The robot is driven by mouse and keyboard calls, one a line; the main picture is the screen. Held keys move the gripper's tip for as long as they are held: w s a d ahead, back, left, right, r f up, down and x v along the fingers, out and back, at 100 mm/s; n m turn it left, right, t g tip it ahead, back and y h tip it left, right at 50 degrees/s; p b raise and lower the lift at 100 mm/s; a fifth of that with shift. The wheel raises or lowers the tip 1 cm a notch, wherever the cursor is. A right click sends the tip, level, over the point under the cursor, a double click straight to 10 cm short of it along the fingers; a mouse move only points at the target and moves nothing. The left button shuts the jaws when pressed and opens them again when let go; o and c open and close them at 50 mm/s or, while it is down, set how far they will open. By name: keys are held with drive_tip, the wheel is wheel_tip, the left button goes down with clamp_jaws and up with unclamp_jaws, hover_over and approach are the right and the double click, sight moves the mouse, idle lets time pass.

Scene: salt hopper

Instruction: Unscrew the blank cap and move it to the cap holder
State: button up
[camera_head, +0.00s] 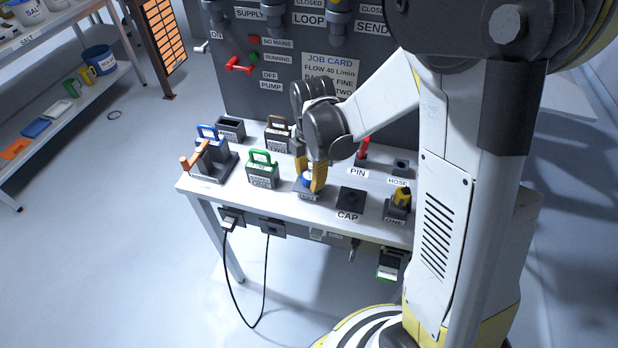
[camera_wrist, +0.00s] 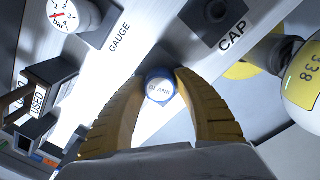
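The blank cap (camera_wrist: 160,89) is a small blue round cap with a white top marked BLANK. In the head view the cap (camera_head: 308,184) shows low between my gripper's fingers, at its fitting near the table's front edge. My gripper (camera_head: 310,182) points down over it. In the wrist view the yellow fingers (camera_wrist: 161,80) press against both sides of the cap, with no clear gap. The cap's thread is hidden. The cap holder (camera_head: 351,199), a dark block with a socket, stands just right of it behind the CAP label; it also shows in the wrist view (camera_wrist: 214,14) and looks empty.
A green-handled block (camera_head: 263,170) stands to the left. A yellow-and-black part (camera_head: 402,196) in a dark holder, a hose socket (camera_head: 401,166) and a red pin (camera_head: 363,149) stand to the right. A gauge (camera_wrist: 63,14) is close by. The control panel (camera_head: 240,90) rises behind.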

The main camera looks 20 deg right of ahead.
clamp_jaws()
drive_tip(key=n, duration=0.4)
drive_tip(key=n, duration=0.2)
drive_tip(key=shift+n+b, duration=0.3)
drive_tip(key=shift+n, duration=0.7)
